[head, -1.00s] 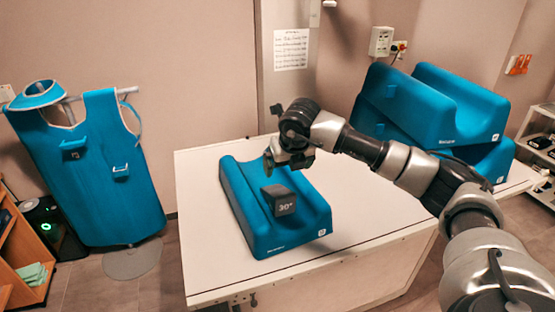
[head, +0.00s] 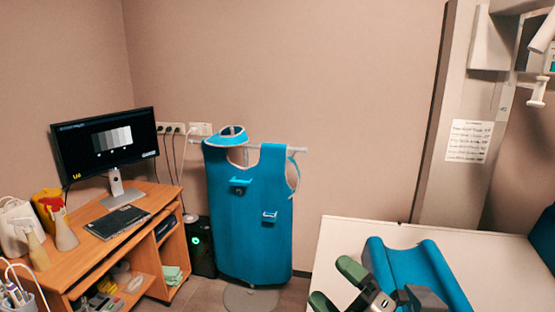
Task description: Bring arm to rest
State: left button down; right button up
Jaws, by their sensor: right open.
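My right gripper (head: 332,282) shows at the bottom edge of the head view, at the left side of the blue cradle. Its two green fingers are spread apart with nothing between them. The blue cradle (head: 440,268) lies on the white table (head: 342,236), and its lower part is cut off by the frame. Most of my right arm is outside the picture. My left gripper is not in view.
A wooden desk (head: 140,228) with a monitor (head: 106,146) and keyboard stands at the left. A grey column (head: 440,130) rises behind the table. Another blue piece (head: 543,238) shows at the right edge. The table's far left is bare.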

jog(key=s+d+f+m+h, duration=0.5)
jog(key=d+f+m+h, duration=0.7)
jog(key=m+h, duration=0.6)
jog(key=s+a+f+m+g+y, duration=0.1)
jog(key=s+f+m+g+y, duration=0.1)
jog(key=s+f+g, duration=0.65)
jog(key=s+f+m+g+y, duration=0.1)
jog(key=s+f+m+g, duration=0.3)
jog(key=s, duration=0.7)
notch_tip(320, 180, down, 26)
jog(key=n+g, duration=0.1)
jog(key=n, duration=0.1)
jog(key=s+d+f+g, duration=0.1)
jog(key=s+d+f, duration=0.1)
jog(key=s+f, duration=1.4)
jog(key=shift+s+d, duration=0.35)
jog(key=shift+s, duration=0.1)
